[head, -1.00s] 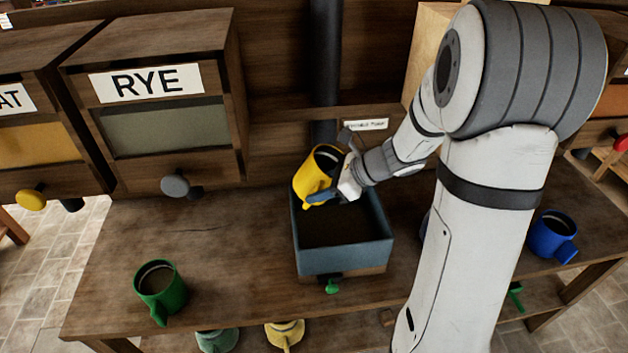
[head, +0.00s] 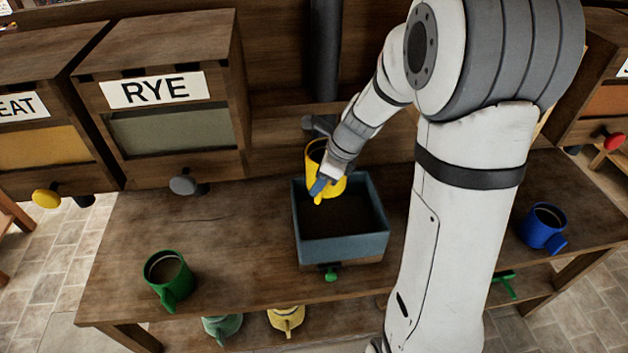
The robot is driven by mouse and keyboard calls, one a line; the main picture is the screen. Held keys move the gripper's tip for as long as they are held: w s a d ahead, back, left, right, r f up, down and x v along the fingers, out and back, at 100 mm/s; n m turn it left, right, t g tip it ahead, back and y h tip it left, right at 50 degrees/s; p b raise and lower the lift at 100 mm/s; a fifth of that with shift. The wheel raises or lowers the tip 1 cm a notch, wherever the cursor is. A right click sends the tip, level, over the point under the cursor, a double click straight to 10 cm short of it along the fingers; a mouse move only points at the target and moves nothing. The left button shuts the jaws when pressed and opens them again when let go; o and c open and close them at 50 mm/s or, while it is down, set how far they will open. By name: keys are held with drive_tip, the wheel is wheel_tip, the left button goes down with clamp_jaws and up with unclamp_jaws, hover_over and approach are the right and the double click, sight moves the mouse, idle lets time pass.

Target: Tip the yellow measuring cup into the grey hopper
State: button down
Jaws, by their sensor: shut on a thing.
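The yellow measuring cup (head: 315,153) is in my gripper (head: 322,185), over the back part of the grey hopper (head: 344,249). My gripper is shut on the cup at its handle side, and its fingers hide part of the cup. The cup looks close to upright, its dark opening partly visible at the top. The hopper is an open square box with a dark inside, set on the wooden bench. What the cup holds cannot be made out clearly.
A green cup (head: 168,277) stands on the bench at left and a blue cup (head: 543,228) at right. The RYE bin (head: 168,130) stands behind at left. A dark vertical pipe (head: 325,60) rises behind the hopper. Pale green and yellow vessels (head: 286,319) sit below the bench.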

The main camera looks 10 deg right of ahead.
drive_tip(key=shift+r, duration=0.15)
drive_tip(key=shift+r, duration=1.9)
